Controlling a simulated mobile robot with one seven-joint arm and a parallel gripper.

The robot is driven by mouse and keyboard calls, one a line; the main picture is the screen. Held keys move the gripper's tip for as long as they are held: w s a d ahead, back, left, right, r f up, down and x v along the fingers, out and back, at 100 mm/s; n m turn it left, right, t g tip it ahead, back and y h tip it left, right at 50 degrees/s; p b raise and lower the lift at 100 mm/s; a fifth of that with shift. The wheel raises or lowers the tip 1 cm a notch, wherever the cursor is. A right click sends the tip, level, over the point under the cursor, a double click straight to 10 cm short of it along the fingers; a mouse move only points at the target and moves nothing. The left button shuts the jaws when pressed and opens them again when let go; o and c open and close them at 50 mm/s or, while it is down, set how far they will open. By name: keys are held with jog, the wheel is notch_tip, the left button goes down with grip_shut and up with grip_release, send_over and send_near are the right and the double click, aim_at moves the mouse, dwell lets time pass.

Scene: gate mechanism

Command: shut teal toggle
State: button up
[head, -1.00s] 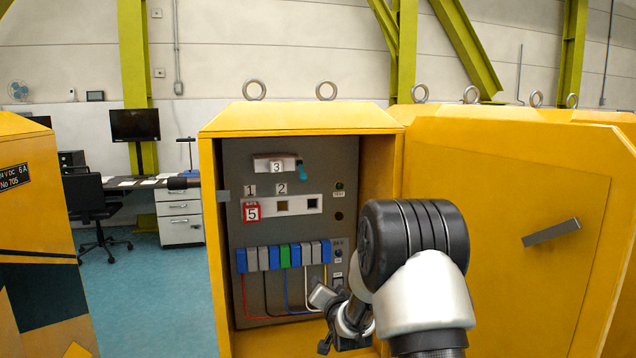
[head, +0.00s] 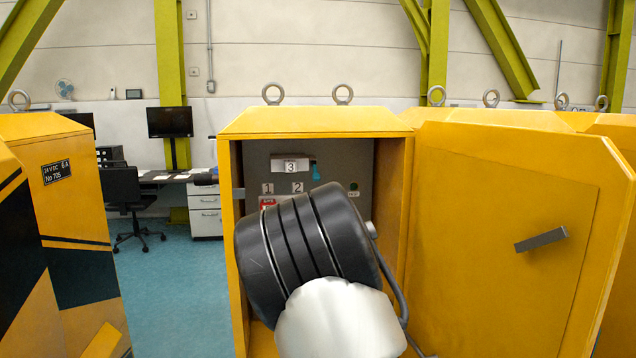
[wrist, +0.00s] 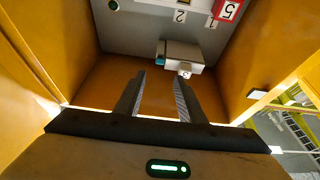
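The teal toggle (head: 314,170) hangs at the right end of a grey block labelled 3 (head: 290,165), high on the panel inside the open yellow cabinet. In the head view my arm hides the gripper and the lower panel.
The cabinet's yellow door (head: 490,230) stands open at the right, with a grey handle (head: 541,239). The cabinet's side walls close in around my gripper. Another yellow cabinet (head: 75,210) stands at the left.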

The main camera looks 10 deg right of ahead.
aim_at(317, 179)
jog(key=x, duration=1)
jog(key=shift+w+p, duration=0.35)
jog(key=shift+p, duration=0.05)
jog(key=shift+r, duration=0.1)
grip_shut()
